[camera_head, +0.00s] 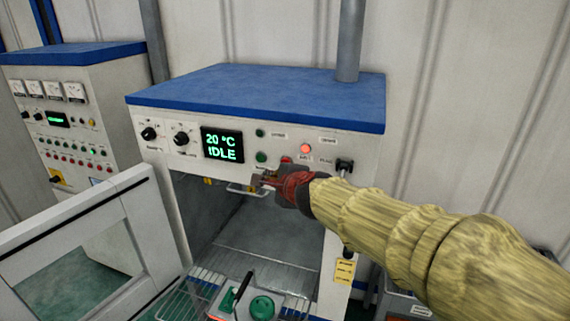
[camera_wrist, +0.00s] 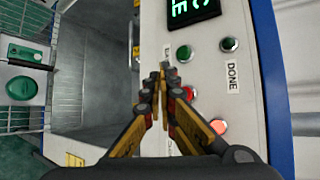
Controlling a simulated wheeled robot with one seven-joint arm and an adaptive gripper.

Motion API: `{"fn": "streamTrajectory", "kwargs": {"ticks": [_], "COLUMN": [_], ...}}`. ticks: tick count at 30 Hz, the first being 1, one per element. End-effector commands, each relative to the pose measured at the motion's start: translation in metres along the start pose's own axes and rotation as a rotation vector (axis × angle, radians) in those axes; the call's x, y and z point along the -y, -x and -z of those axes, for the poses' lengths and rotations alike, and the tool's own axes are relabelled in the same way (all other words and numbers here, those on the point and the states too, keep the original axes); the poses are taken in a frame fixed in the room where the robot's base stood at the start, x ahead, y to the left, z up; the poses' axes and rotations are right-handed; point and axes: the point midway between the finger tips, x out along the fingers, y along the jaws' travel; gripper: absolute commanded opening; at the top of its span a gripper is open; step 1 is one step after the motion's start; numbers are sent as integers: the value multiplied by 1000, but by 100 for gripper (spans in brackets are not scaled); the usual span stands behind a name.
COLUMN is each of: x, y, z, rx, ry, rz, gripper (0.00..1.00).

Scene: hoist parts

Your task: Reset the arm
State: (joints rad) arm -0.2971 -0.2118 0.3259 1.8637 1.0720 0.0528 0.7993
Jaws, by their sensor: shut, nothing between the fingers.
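My gripper (camera_head: 262,181) is in front of the control panel of a white oven with a blue top (camera_head: 250,95), below the row of buttons. In the wrist view my gripper (camera_wrist: 163,76) has its fingertips together, empty, near the panel's buttons. I cannot tell whether it touches the panel. My arm, in a yellowish sleeve, reaches in from the right. The panel display (camera_head: 222,145) reads 20 °C IDLE. A red lamp (camera_head: 306,148) is lit, and it also shows in the wrist view (camera_wrist: 218,127) near a DONE label.
The oven door (camera_head: 150,215) stands open at the left. A second cabinet (camera_head: 75,125) with gauges stands at the far left.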

Motion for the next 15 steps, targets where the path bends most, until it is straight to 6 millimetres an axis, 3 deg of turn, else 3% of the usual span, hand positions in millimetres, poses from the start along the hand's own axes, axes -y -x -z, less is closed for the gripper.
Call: {"fn": "streamTrajectory", "kwargs": {"ticks": [5,8,11,13,15], "x": [0,-15,-70,-112,-154], "y": [0,0,7,30,56], "z": [0,-11,-19,-20,-8], "rx": [1,46,130,207,270], "ry": [21,142,393,607,801], "rz": [-1,-49,-178,-270,-348], "gripper": [0,0,0,0,0]}}
